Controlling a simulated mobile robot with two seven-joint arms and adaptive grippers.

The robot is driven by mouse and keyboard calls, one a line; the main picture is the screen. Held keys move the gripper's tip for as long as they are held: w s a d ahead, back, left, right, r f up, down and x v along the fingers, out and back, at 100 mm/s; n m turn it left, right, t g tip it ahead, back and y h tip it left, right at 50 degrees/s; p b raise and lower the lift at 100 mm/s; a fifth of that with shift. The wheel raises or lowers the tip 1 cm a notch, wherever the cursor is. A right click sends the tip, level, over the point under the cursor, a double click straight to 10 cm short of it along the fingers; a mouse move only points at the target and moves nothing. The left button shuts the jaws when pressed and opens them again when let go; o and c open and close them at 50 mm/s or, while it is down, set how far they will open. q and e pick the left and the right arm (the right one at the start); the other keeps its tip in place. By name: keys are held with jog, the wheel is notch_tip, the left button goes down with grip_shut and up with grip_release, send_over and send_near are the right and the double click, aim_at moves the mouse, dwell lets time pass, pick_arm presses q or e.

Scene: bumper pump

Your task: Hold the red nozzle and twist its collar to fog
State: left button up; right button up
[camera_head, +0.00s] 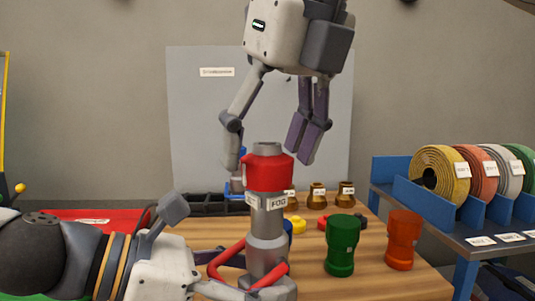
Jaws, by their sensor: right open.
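The red nozzle (268,222) stands upright at the front centre, with a grey body, a red bail handle and a label strip reading FOG. Its red collar (268,174) is near the top. My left gripper (250,275) comes in from the left and is shut on the nozzle's lower part, one finger in front and one behind; the exact contact is partly hidden. My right gripper (269,156) points down from above and is open. Its fingers are spread to the left and right of the nozzle's top, with gaps at the collar.
A green nozzle (342,244) and an orange nozzle (403,239) stand close on the right of the wooden table (375,285). Several brass fittings (317,196) are behind. A blue rack (470,222) with coiled hoses is at far right.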

jog(key=shift+x, duration=0.8)
jog(key=c, duration=1.1)
jog(key=shift+c, duration=0.2)
